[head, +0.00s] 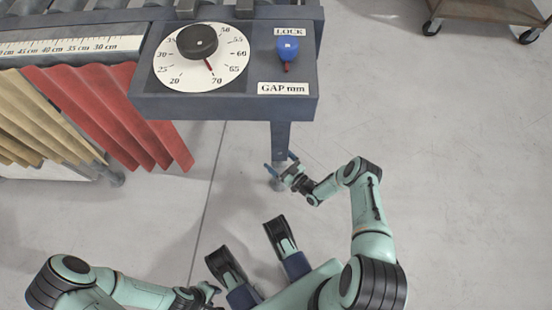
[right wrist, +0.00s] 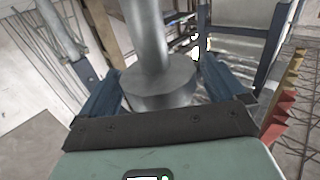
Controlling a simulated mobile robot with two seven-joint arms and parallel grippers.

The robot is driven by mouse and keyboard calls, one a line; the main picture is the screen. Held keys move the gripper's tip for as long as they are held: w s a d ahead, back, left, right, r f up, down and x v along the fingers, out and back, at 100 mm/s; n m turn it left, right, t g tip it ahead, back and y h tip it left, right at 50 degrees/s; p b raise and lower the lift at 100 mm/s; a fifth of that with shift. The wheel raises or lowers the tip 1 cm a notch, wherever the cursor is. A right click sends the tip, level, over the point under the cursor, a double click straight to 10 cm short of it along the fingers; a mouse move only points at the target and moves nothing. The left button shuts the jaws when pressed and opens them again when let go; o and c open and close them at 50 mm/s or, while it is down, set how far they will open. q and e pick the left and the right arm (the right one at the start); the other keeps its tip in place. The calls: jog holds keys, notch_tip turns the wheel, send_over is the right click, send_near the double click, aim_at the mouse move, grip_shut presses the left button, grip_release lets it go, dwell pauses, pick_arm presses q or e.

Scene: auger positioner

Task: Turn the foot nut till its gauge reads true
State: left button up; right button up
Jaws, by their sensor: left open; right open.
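In the head view a blue-grey leg (head: 279,137) runs down from the machine to the floor. My right gripper (head: 281,163) is at its lower end and covers much of the foot. In the right wrist view a wide grey metal collar, probably the foot nut (right wrist: 160,88), sits below a thinner round rod (right wrist: 145,35). The right gripper's blue fingers stand open on either side of it; I cannot tell whether they touch it.
A black knob (head: 197,41) sits on the dial and a blue LOCK knob (head: 288,49) to its right. A white ruler (head: 75,46) and red pleated sheet (head: 105,108) are at left. A brown cart (head: 490,10) stands top right. The floor at right is clear.

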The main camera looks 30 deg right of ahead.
pick_arm(q)
jog(key=shift+s+f, duration=0.15)
jog(key=shift+s, duration=0.25)
pick_arm(e)
jog(key=shift+w+a, duration=0.15)
jog(key=shift+w, duration=0.55)
jog(key=c, duration=1)
jog(key=shift+o, duration=0.2)
pick_arm(q)
jog(key=shift+w, duration=0.15)
